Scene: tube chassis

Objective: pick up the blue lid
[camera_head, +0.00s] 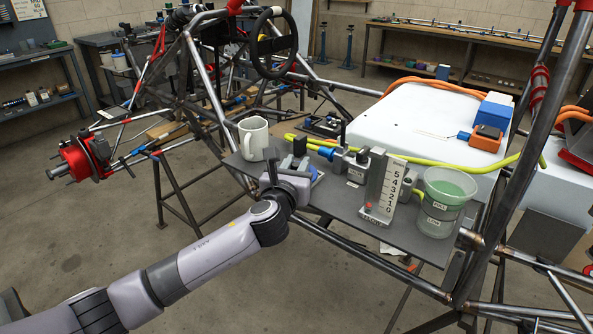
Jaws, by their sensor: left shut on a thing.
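My left gripper (287,165) reaches over the left part of the dark grey shelf, between the white mug and the metal valve block. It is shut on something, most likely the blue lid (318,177). Only a small blue patch shows at the gripper's right side; the hand hides the rest and the grip itself. I cannot tell whether the lid is clear of the shelf. My right gripper is not in view.
The white mug (254,139) stands close behind the gripper. The valve block (357,169), flow gauge (384,190) and green-filled cup (443,203) stand to the right on the shelf (335,202). A yellow-green hose (420,157) runs behind; chassis tubes surround the shelf.

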